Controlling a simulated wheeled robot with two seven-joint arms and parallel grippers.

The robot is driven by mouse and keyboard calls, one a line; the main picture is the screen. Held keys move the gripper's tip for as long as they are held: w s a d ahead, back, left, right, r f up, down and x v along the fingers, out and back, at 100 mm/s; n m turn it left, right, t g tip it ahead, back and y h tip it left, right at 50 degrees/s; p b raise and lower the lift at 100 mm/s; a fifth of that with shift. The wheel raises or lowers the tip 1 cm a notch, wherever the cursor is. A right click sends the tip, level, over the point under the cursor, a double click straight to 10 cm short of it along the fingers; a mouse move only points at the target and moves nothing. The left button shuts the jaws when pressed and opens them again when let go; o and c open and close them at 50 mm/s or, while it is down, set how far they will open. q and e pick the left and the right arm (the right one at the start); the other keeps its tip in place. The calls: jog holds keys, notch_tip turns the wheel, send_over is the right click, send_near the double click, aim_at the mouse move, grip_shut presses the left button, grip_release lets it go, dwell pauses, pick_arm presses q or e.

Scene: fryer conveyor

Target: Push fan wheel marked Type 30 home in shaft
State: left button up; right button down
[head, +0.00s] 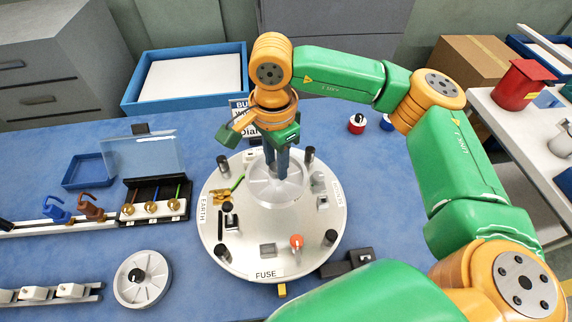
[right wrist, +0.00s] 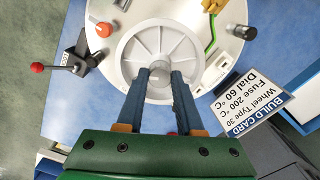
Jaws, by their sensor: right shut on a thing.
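A grey spoked fan wheel (head: 290,190) lies over the upper middle of the round white base plate (head: 225,255); it also shows in the right wrist view (right wrist: 133,62). My right gripper (head: 281,172) comes down from above, with its blue fingers (right wrist: 160,82) shut on the wheel's central hub (right wrist: 160,67). The shaft is hidden under the hub and fingers, so I cannot tell how deep the wheel sits. No type mark is readable on it. A second grey wheel (head: 155,285) with a black knob lies on the blue table at lower left. My left gripper is out of view.
The build card (right wrist: 245,115) reads Wheel Type 30, Fuse 200 °C, Dial 60 °C. Black posts and an orange knob (head: 296,242) stand around the plate. A blue tray (head: 190,80) is behind.

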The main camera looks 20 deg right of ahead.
aim_at(269, 174)
jog(key=m, duration=0.2)
jog(key=w+m, duration=0.1)
jog(key=shift+a+m, duration=0.2)
jog(key=shift+m, duration=0.2)
jog(key=shift+w+a+m, duration=0.15)
jog(key=shift+a+m, duration=0.05)
jog(key=shift+m, duration=0.5)
jog(key=shift+w+a+f+m, duration=0.15)
jog(key=shift+w+a+m, duration=0.05)
jog(key=shift+m, duration=0.2)
jog(key=shift+s+d+f+b, duration=0.1)
jog(key=shift+f+b, duration=0.35)
jog(key=shift+f, duration=0.4)
jog(key=shift+f+b, duration=1.2)
jog(key=shift+f, duration=0.75)
jog(key=shift+r, duration=0.1)
jog(key=shift+f+m+b, duration=0.25)
jog(key=shift+m+b, duration=0.15)
jog(key=shift+m, duration=0.8)
jog(key=shift+m+b, duration=0.3)
jog(key=shift+m, duration=1)
